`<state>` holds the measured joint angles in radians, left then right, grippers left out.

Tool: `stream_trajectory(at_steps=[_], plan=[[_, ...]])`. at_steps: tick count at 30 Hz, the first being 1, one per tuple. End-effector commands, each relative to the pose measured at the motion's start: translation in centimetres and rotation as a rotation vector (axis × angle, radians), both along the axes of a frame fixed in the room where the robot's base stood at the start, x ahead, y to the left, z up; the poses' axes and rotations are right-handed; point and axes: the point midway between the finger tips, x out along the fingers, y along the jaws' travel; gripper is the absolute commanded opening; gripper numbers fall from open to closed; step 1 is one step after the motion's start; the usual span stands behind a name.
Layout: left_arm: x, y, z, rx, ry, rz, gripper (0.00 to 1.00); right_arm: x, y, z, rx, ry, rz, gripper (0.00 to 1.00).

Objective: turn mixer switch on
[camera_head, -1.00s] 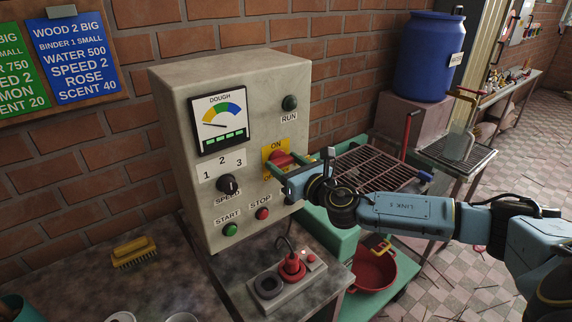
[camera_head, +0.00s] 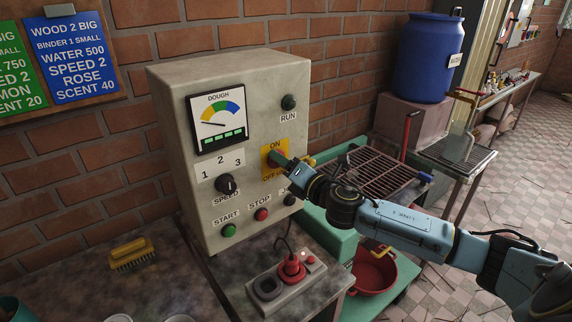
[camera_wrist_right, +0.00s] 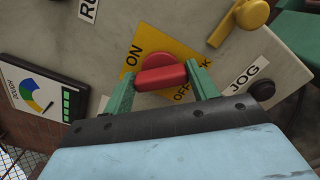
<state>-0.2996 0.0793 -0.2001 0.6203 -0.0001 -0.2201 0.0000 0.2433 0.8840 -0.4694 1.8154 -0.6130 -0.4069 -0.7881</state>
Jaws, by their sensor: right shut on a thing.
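The mixer's grey control box (camera_head: 240,80) stands against the brick wall. Its yellow ON/OFF plate (camera_head: 268,150) is on the right of the front face. The red switch handle (camera_wrist_right: 160,76) shows in the wrist view, lying across the yellow plate (camera_wrist_right: 150,45) between the ON and OFF words. My right gripper (camera_head: 283,161) is at the plate and hides the handle in the head view. In the wrist view its green fingers (camera_wrist_right: 162,80) are shut on the handle's two ends. My left gripper is not in view.
A red plug (camera_head: 291,268) sits on the bench.

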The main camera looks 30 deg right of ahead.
Motion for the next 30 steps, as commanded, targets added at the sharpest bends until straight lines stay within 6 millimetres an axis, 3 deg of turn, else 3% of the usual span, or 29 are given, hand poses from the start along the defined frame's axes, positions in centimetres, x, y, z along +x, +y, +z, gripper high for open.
stream_trajectory(at_steps=[15, 30], plan=[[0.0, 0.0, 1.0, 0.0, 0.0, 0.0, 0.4, 0.0, -0.2, -0.1, 0.473, 0.036, -0.003, 0.35], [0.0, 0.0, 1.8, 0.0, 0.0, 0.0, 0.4, 0.0, -0.2, -0.2, 0.709, 0.054, -0.002, 0.35]])
